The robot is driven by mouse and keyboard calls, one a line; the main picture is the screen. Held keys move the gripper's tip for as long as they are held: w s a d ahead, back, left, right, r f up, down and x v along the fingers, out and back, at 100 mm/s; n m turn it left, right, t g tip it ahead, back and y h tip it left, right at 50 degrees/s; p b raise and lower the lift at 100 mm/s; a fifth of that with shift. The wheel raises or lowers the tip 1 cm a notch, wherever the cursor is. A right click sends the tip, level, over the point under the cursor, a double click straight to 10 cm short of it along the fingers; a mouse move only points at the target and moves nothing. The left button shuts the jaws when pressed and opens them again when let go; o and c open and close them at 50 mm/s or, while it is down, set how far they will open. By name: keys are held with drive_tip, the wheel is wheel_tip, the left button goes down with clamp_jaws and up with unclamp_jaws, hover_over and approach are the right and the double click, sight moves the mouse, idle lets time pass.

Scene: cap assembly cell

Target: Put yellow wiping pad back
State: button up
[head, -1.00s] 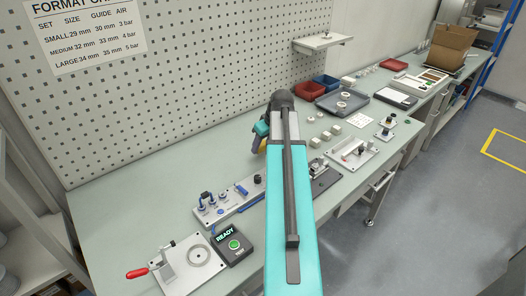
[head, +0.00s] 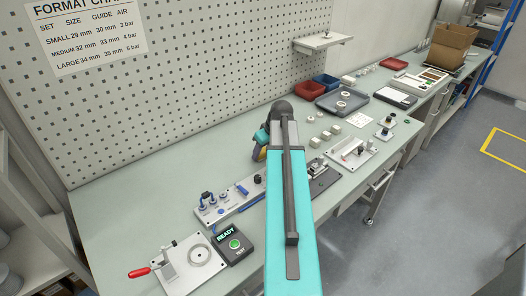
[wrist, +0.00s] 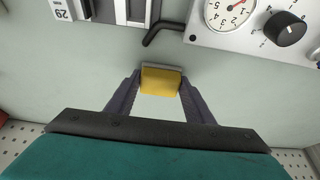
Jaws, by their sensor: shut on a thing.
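The yellow wiping pad (wrist: 161,82) is between the two dark fingers of my gripper (wrist: 160,90) in the wrist view. My gripper is shut on it, and a pale grey strip shows along the pad's far edge. Whether the pad touches the bench top below cannot be told. In the head view my gripper (head: 258,154) is beyond my teal arm, over the middle of the bench behind the fixture with blue parts. The arm hides much of it there.
In the wrist view a black hex key (wrist: 163,32) lies just beyond the pad. A panel with a dial gauge (wrist: 230,14) and black knob (wrist: 284,28) is at right. The bench (head: 130,205) is clear towards the pegboard. A READY box (head: 233,243) stands at front.

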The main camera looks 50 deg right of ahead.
drive_tip(key=shift+f, duration=0.15)
drive_tip(key=o, duration=1)
drive_tip(key=shift+r, duration=0.25)
drive_tip(key=shift+b+v, duration=1)
drive_tip(key=shift+v, duration=4.9)
